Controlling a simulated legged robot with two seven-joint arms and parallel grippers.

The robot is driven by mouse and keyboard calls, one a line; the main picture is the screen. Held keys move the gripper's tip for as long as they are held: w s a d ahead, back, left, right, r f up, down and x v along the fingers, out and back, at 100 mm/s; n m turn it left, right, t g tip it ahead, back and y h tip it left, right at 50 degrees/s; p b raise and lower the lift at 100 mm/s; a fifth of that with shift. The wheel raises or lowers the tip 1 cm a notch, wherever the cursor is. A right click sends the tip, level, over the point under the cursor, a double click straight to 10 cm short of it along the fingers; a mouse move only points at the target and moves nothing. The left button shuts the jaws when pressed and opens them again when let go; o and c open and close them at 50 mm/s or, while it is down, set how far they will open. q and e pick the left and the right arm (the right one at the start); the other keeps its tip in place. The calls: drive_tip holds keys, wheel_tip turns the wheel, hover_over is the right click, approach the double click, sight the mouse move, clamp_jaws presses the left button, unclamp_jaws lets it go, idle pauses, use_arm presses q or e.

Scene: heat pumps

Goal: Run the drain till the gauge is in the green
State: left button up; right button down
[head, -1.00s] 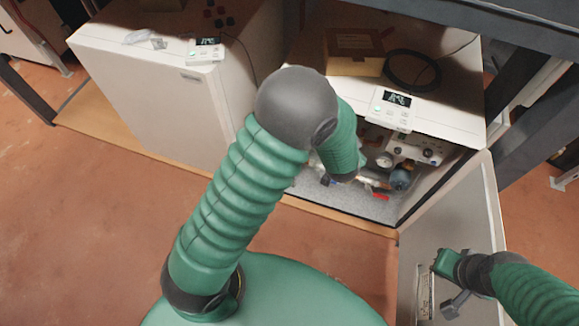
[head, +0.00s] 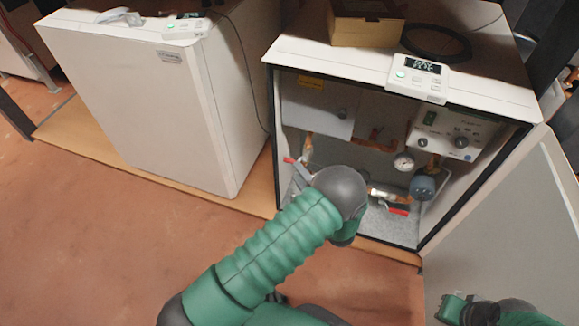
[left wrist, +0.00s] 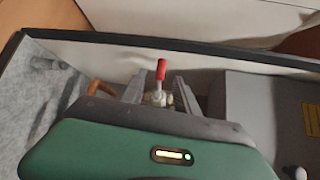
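The gauge (head: 403,163) is a small round white dial inside the open cabinet; its needle and any green band are too small to read. A valve with a red lever (head: 290,160) is at the cabinet's left inside; a second red lever (head: 398,211) is low at centre right. In the left wrist view, a red lever (left wrist: 161,70) stands up between the two fingers of my left gripper (left wrist: 158,87). These fingers are apart, with gaps beside the lever. My left arm hides much of this gripper in the head view. My right gripper (head: 453,308) is at the open door, its fingers unclear.
The cabinet holds copper pipes, a blue round part (head: 423,187) and a white control panel (head: 455,133). Its door (head: 510,225) stands open at right. A display unit (head: 418,75), cardboard box (head: 362,30) and black coil (head: 436,42) lie on top. A closed white cabinet (head: 150,105) stands left.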

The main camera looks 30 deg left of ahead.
use_arm(q)
drive_tip(key=b+x, duration=0.2)
drive_tip(key=x, duration=0.5)
drive_tip(key=shift+f+b, duration=0.1)
drive_tip(key=shift+b, duration=0.3)
drive_tip(key=shift+w+a, duration=0.1)
drive_tip(key=shift+a, duration=0.05)
drive_tip(key=shift+c, duration=0.3)
clamp_jaws()
